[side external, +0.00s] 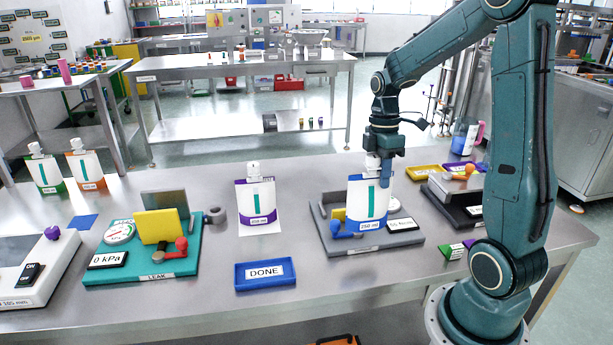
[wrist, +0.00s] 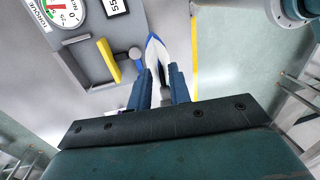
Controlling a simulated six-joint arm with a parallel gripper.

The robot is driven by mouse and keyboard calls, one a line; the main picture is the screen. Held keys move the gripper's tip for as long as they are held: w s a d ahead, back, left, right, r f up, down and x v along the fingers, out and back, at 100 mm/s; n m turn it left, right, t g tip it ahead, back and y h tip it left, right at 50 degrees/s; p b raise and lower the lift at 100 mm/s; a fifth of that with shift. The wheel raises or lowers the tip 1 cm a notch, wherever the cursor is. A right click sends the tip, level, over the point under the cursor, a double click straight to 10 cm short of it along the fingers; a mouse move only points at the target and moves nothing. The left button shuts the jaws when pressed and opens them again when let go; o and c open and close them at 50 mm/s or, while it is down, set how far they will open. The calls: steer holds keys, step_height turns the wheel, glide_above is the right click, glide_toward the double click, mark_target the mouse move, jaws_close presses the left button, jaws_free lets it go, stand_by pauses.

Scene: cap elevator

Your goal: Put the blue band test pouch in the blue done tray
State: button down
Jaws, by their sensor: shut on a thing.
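The blue band test pouch (side external: 367,203) is white with a blue band and a teal stripe. It is upright at the grey torque fixture (side external: 325,238), in front of its yellow plate; I cannot tell whether its base touches the fixture. My gripper (side external: 378,160) is above it, shut on its top. In the wrist view the pouch (wrist: 155,52) shows edge-on between the fingers (wrist: 160,88). The blue DONE tray (side external: 265,285) lies at the front of the table, left of the fixture, and looks empty.
A purple band pouch (side external: 256,203) stands on a white sheet, behind the DONE tray. The teal LEAK fixture (side external: 145,265) is at left. A dark fixture (side external: 455,205) and yellow tray (side external: 424,171) are at right. Bare table lies between the DONE tray and the grey fixture.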

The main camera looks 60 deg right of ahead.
steer(key=w+a+r, duration=0.6)
steer(key=w+a, duration=0.2)
steer(key=a, duration=0.2)
steer(key=w+a+r, duration=0.6)
steer(key=w+a, duration=0.2)
steer(key=a, duration=0.3)
step_height(320, 180, down, 16)
steer(key=shift+d, duration=0.1)
steer(key=shift+f, duration=2.15)
steer(key=c, duration=1.3)
jaws_free()
